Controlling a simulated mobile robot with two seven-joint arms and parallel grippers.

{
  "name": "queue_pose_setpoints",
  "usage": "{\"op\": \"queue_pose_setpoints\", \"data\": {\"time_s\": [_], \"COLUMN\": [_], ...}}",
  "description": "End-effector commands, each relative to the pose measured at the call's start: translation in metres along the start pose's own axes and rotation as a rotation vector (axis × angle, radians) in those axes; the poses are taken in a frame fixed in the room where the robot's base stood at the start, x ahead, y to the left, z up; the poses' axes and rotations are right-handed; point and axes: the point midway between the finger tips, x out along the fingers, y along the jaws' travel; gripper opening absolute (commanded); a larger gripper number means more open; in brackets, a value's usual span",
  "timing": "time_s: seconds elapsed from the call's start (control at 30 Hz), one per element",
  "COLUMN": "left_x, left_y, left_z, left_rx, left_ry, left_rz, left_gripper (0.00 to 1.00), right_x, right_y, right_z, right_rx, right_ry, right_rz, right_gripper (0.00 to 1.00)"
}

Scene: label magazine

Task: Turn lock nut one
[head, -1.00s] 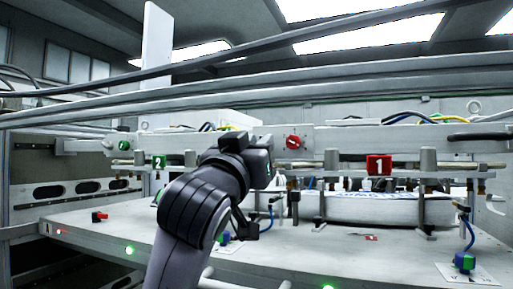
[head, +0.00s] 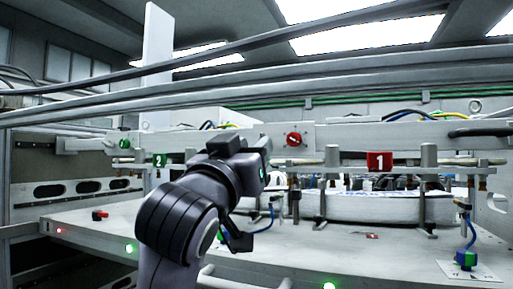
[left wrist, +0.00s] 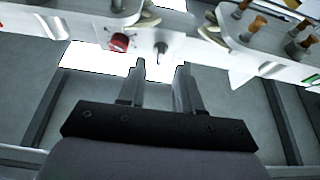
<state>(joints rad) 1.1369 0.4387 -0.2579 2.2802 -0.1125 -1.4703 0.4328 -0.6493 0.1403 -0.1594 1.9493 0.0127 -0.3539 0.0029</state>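A round red knob (head: 294,140) with a pale mark, which I take to be lock nut one, sits on the long grey beam in the head view. A red knob also shows in the left wrist view (left wrist: 119,42), left of my fingertips. My left gripper (left wrist: 160,70) is open, with an empty gap between its two fingers. A small grey peg (left wrist: 160,48) on the beam shows just beyond that gap. In the head view my dark wrist is left of and below the red knob, and I cannot make out the fingertips. My right gripper is not in view.
A red sign 1 (head: 379,162) and a green sign 2 (head: 159,161) hang at the beam. A green knob (head: 124,144) is at the far left. Cables cross above. A white stack (head: 375,208) lies behind metal posts on the grey table (head: 90,219).

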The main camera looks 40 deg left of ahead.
Motion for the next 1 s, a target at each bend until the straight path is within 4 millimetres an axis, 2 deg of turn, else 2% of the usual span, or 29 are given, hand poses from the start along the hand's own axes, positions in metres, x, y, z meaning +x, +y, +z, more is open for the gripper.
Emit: {"op": "queue_pose_setpoints", "data": {"time_s": [0.1,0.3,1.0], "left_x": [-0.019,-0.037,-0.039], "left_y": [0.0,0.0,0.0], "left_z": [0.001,0.0,0.0], "left_rx": [-0.003,-0.002,-0.001], "left_ry": [0.002,0.001,0.0], "left_rz": [0.002,0.0,0.0], "left_gripper": [0.34,0.34,0.34], "right_x": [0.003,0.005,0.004], "right_y": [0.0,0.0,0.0], "right_z": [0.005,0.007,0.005], "right_rx": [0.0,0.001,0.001], "right_ry": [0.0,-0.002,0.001], "right_rz": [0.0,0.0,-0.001], "right_gripper": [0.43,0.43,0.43]}}
